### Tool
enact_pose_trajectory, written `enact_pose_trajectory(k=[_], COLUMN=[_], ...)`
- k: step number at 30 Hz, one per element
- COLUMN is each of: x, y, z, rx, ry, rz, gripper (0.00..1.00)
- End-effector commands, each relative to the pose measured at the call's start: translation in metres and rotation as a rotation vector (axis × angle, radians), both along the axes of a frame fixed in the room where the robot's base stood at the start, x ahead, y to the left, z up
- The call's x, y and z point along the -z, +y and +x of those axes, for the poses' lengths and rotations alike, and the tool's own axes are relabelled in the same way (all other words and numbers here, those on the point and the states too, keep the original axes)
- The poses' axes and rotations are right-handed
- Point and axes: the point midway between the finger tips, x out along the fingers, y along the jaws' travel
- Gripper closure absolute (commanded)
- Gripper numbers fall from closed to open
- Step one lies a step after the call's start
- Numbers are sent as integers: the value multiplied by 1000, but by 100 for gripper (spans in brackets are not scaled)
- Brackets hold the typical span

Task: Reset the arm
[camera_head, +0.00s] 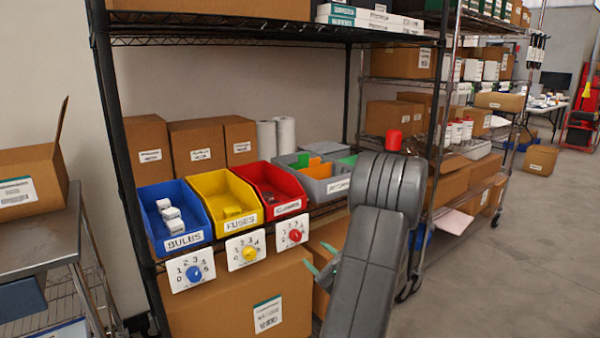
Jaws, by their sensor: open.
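My gripper (314,256) shows at the lower middle, partly hidden behind my grey arm. Its two teal fingertips point left and stand apart, with nothing seen between them. The fingertips are to the right of the dial card with the red knob (292,233) and in front of the cardboard boxes under the shelf. My arm is bent and fills the lower right of the middle, hiding part of the rack behind it.
A blue bin (174,216), a yellow bin (225,202) and a red bin (276,188) stand on the wire shelf, with dial cards below. A grey bin (335,188) is beside them. A metal cart (40,235) stands at left. Open floor (530,260) lies to the right.

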Motion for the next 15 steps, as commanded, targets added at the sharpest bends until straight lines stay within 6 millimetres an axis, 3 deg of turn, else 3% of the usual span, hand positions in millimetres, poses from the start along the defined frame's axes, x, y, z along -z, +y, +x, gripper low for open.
enact_pose_trajectory(k=[12, 15], x=[-2, -8], y=[48, 53], z=[70, 78], rx=[-3, 0], ry=[-1, 15], rz=[-1, 20], gripper=[45, 45])
